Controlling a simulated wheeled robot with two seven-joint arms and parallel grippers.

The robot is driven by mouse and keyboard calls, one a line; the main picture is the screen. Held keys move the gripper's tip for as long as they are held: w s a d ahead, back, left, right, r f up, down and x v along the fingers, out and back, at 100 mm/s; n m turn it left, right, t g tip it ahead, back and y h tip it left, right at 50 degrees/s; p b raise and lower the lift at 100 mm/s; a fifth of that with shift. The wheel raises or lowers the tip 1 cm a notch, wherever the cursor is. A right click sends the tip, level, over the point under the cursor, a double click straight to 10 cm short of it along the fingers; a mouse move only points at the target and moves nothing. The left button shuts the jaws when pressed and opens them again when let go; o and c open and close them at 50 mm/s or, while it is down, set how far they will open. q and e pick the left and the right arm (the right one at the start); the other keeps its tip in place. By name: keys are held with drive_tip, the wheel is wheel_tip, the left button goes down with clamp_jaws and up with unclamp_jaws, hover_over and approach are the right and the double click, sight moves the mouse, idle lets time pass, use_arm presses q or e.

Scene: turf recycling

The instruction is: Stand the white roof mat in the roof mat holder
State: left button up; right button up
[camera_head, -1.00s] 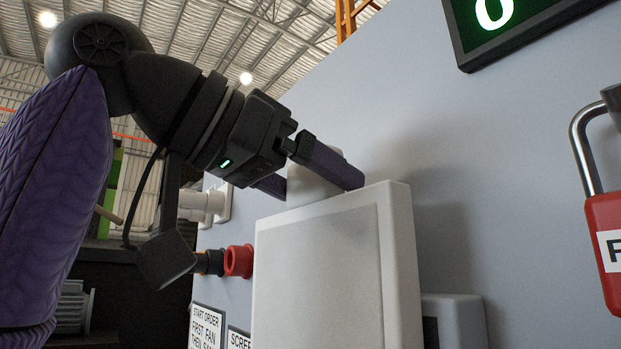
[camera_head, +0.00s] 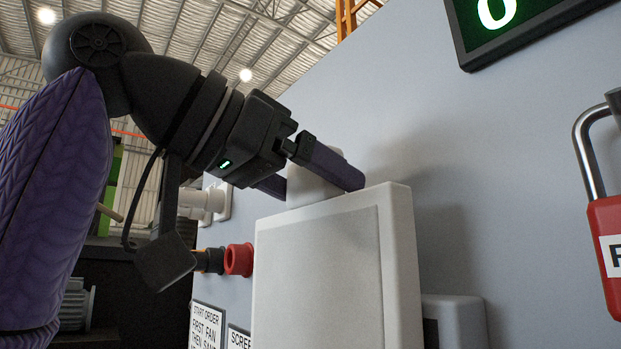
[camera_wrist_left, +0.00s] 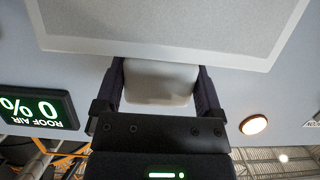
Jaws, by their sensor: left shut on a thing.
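The white roof mat (camera_head: 318,285) is a flat white panel with a greyish inset face, upright and slightly tilted in the head view, in front of the grey wall. My left gripper (camera_head: 318,180) is shut on the block-like white tab at its top edge. In the left wrist view the gripper (camera_wrist_left: 160,85) has one finger on each side of the tab, and the mat (camera_wrist_left: 170,25) extends away beyond it. The mat's lower edge is out of view. I cannot make out the roof mat holder for certain. My right gripper is not in view.
A grey-white box (camera_head: 456,318) is on the wall right of the mat. A red padlock (camera_head: 607,240) hangs at the right. A red round fitting (camera_head: 239,260) and lettered signs (camera_head: 208,326) are at the left. A green-lit display (camera_head: 520,22) is above.

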use_arm(q)
drive_tip(key=shift+f+b, duration=2.7)
drive_tip(key=shift+f, duration=0.35)
drive_tip(key=o, duration=1.1)
drive_tip(key=b, duration=0.1)
approach(302, 255)
drive_tip(key=shift+w+d+f, duration=0.1)
drive_tip(key=shift+w+d, duration=0.1)
drive_tip(key=shift+d, duration=0.1)
